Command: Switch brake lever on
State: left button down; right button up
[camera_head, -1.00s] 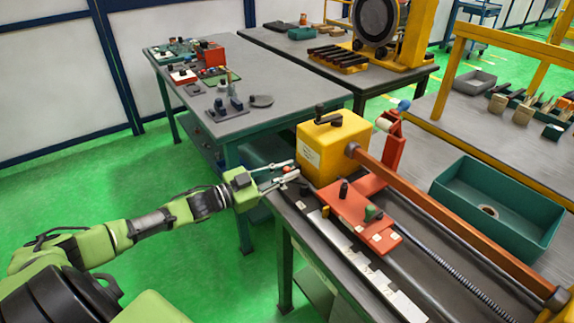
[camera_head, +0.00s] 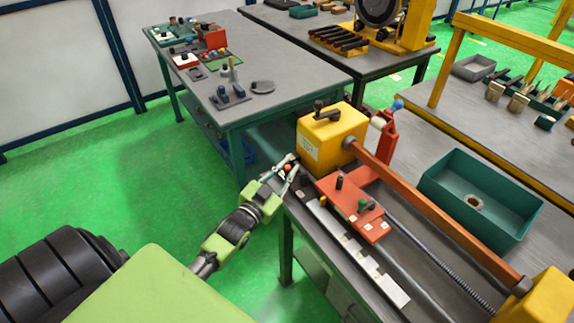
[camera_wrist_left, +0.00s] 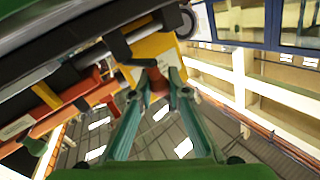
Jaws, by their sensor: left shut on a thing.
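The brake lever has a small red knob (camera_head: 288,168) at the near left end of the winding machine, beside the yellow headstock box (camera_head: 331,137). My left gripper (camera_head: 287,165) is at this knob, with its two fingers on either side of it. In the left wrist view the green fingers of my left gripper (camera_wrist_left: 154,84) close on a red piece (camera_wrist_left: 157,80), the lever's knob. The lever's shaft is mostly hidden by the fingers. My right gripper is not in view.
An orange carriage (camera_head: 350,205) and a long brown bar (camera_head: 430,210) lie along the machine. A green tray (camera_head: 480,195) stands to the right. A grey table (camera_head: 225,75) with small parts stands behind. The green floor (camera_head: 110,180) to the left is clear.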

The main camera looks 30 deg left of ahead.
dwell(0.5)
pick_arm(q)
jog(key=c, duration=1.9)
grip_release()
jog(key=s, duration=1.2)
jog(key=shift+d, duration=0.35)
jog(key=shift+f, duration=0.1)
